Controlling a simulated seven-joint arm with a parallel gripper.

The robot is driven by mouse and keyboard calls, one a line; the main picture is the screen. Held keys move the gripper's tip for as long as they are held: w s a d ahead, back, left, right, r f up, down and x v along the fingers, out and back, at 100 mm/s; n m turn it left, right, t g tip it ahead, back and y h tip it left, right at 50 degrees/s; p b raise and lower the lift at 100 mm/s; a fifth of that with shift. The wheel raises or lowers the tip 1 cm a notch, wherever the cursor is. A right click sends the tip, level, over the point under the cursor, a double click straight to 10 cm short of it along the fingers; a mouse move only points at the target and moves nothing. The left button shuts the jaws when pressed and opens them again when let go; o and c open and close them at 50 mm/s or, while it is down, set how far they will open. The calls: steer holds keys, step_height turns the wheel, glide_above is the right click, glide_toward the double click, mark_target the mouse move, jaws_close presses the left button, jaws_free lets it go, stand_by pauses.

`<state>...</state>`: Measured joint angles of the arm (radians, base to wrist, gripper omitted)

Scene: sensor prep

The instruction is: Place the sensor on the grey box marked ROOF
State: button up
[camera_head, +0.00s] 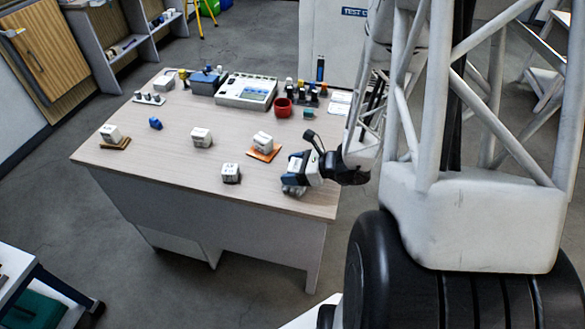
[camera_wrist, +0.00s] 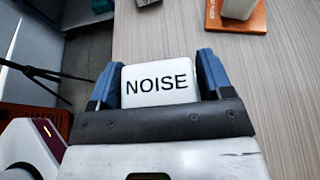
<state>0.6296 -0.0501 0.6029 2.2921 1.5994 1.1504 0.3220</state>
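My gripper (camera_head: 294,178) is at the front right corner of the table, low over the top. In the wrist view, its two blue fingers (camera_wrist: 160,85) sit against both sides of a white block marked NOISE (camera_wrist: 160,84). The block's underside is hidden, so I cannot tell whether it touches the table. Several small whitish boxes stand on the table: one at the front (camera_head: 231,173), one in the middle (camera_head: 201,137), one on an orange pad (camera_head: 263,142) and one on a brown pad (camera_head: 110,132). No ROOF marking is readable, and I cannot tell which box bears it.
The table (camera_head: 180,185) has bare wood between the boxes. A small blue object (camera_head: 155,123) lies at the left. A red cup (camera_head: 283,107), a pale instrument (camera_head: 246,92) and a blue case (camera_head: 207,80) stand at the back. The orange pad (camera_wrist: 237,20) is ahead right in the wrist view.

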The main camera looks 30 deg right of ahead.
steer(key=shift+o, duration=0.9)
steer(key=shift+r, duration=0.15)
steer(key=v, duration=1.2)
stand_by(0.5)
steer(key=s+a+r+n+g+h, duration=0.2)
steer(key=a+r+n+g, duration=0.65)
steer(key=a+n, duration=0.5)
steer(key=s+a+r+n+h, duration=0.3)
steer(key=a+r+n+h, duration=0.1)
steer(key=r+n, duration=0.2)
steer(key=s+a+r+n+t+h, duration=0.1)
steer(key=s+a+r+n+h, duration=0.2)
steer(key=r+n, duration=0.4)
steer(key=shift+s+a+r+h, duration=0.2)
steer(key=shift+s+a+h, duration=0.2)
steer(key=shift+s, duration=0.1)
